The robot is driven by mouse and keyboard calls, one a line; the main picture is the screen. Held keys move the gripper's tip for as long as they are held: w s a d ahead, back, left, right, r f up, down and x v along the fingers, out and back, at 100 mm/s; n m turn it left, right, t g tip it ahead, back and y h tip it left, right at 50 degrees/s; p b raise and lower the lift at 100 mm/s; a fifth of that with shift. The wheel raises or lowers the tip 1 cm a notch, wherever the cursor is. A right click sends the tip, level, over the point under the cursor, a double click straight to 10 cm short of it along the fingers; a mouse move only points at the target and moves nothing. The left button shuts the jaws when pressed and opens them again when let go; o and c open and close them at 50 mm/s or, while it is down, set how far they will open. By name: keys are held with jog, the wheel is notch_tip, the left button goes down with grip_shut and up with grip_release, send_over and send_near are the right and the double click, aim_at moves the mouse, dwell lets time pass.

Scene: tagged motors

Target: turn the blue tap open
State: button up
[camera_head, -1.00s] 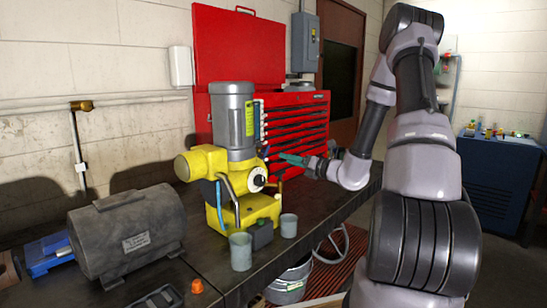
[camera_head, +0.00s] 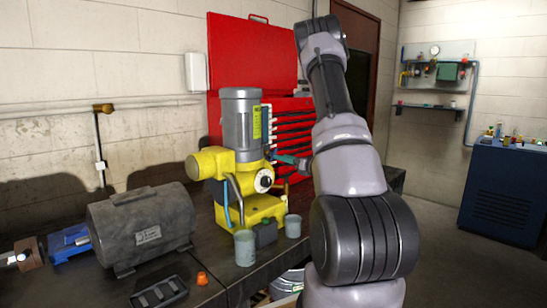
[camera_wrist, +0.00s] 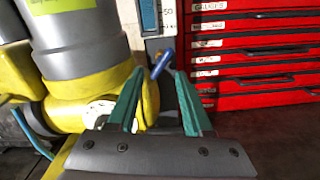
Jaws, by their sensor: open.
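The blue tap (camera_wrist: 162,64) is a small blue lever, tilted, at the foot of a level gauge (camera_wrist: 149,16) on the yellow and grey machine (camera_head: 240,160). In the wrist view it shows just beyond and between the tips of my gripper (camera_wrist: 160,76). My gripper is open, with one green finger on each side of the lever. I cannot tell whether either finger touches it. In the head view my gripper (camera_head: 287,159) reaches in from the right beside the machine, and the tap there is too small to make out clearly.
A red tool cabinet (camera_head: 292,125) stands behind the machine. Two grey cups (camera_head: 245,248) and a small dark box (camera_head: 266,232) stand in front of it. A grey motor (camera_head: 142,228), a black tray (camera_head: 159,292) and an orange piece (camera_head: 202,279) lie on the bench to the left.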

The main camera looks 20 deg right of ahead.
aim_at(272, 154)
jog(key=x, duration=0.4)
jog(key=shift+w, duration=0.4)
